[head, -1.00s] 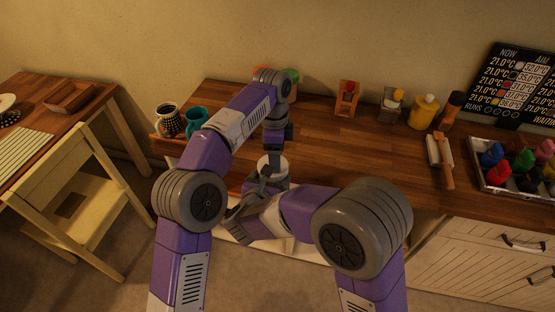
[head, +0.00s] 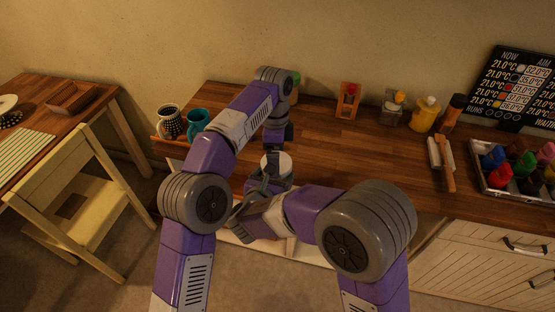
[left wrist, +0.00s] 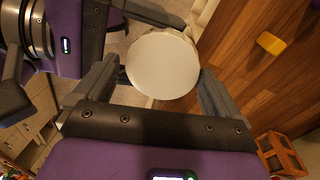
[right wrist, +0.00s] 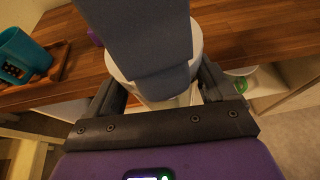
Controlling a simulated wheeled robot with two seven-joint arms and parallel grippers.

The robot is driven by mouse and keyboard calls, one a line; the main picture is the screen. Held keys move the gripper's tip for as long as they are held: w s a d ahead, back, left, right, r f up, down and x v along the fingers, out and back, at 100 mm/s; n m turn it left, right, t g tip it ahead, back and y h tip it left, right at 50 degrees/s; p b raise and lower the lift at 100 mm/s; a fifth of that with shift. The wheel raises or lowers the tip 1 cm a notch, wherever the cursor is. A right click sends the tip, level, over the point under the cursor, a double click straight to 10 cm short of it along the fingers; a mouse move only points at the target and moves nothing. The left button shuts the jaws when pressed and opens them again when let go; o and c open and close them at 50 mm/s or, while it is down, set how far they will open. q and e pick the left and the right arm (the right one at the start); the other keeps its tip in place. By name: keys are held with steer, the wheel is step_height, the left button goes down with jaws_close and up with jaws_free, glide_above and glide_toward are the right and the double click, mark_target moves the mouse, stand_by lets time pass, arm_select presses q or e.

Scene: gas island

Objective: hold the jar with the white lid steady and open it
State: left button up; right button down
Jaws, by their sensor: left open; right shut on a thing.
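The jar's round white lid (head: 277,163) shows near the counter's front edge in the head view, between my two arms. In the left wrist view the lid (left wrist: 163,66) lies between the spread fingers of my left gripper (left wrist: 155,88), which is open above it with gaps at the sides. My right gripper (right wrist: 160,98) is shut on the jar below the lid. In the right wrist view a dark finger of my left gripper covers much of the jar, and only pale parts (right wrist: 196,45) show. The jar's body is mostly hidden.
A patterned mug (head: 169,121) and a teal mug (head: 197,122) stand at the counter's left. An orange stand (head: 348,100), a yellow bottle (head: 424,114) and a tray of coloured bottles (head: 480,181) are at the back and right. The middle of the counter (head: 340,150) is clear.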

arm_select(q)
step_height(320, 180, up, 3)
steer(key=shift+a+f, duration=0.1)
steer(key=shift+o, duration=0.9)
steer(key=m, duration=0.4)
steer(key=shift+s+r+m, duration=0.1)
steer(key=shift+r+m, duration=0.1)
steer(key=shift+m, duration=0.2)
steer(key=m, duration=0.4)
steer(key=shift+r+m, duration=0.25)
steer(key=shift+m, duration=0.05)
steer(key=m, duration=0.2)
steer(key=r+m, duration=0.1)
steer(key=m, duration=0.1)
steer(key=shift+s+t, duration=0.1)
steer(key=shift+t, duration=0.3)
steer(key=m, duration=0.2)
steer(key=r+m, duration=0.1)
steer(key=m, duration=0.1)
steer(key=m+t, duration=0.1)
steer(key=shift+d+r+m, duration=0.2)
steer(key=shift+r+m, duration=0.15)
steer(key=shift+m, duration=0.05)
steer(key=shift+r+m, duration=0.1)
steer(key=shift+m, duration=0.2)
steer(key=shift+d+f, duration=0.15)
steer(key=shift+f, duration=3.85)
